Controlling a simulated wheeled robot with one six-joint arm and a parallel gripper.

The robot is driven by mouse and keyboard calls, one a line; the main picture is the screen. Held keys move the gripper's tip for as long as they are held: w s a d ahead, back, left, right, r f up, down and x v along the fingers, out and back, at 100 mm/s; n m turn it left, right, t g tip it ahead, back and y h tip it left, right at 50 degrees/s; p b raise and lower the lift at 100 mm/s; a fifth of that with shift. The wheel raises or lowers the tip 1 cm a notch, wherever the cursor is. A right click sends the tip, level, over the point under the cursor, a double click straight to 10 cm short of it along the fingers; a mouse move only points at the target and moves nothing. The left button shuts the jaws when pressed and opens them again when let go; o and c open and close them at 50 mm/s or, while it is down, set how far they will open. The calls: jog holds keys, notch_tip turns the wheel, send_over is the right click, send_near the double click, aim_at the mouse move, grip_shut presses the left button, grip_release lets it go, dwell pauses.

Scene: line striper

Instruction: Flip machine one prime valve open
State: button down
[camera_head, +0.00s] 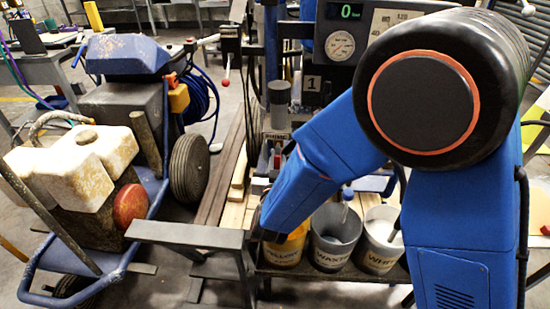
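Machine one stands upright behind my arm, with a black plate marked "1" (312,83), a round pressure gauge (340,46) and a green digital display (345,12). A small pale label (277,136) sits on its front at mid height, too small to read surely. Just below it is a small red part (277,158), partly hidden by my blue arm; I cannot tell whether it is the prime valve handle or how it is set. My arm fills the right and crosses the machine's lower front. No gripper fingers can be made out.
Below stand a yellow bucket (285,250), a grey bucket marked waste (336,238) and a bucket marked white (380,242). A blue-framed cart (150,235) with a stained white tank (75,165) stands left. A grey metal bar (185,234) crosses in front.

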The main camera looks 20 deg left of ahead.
jog(key=shift+d+n, duration=0.2)
jog(key=shift+n, duration=0.1)
jog(key=c, duration=1.7)
grip_release()
jog(key=v, duration=1.7)
jog(key=shift+s+d, duration=0.1)
jog(key=shift+s, duration=0.05)
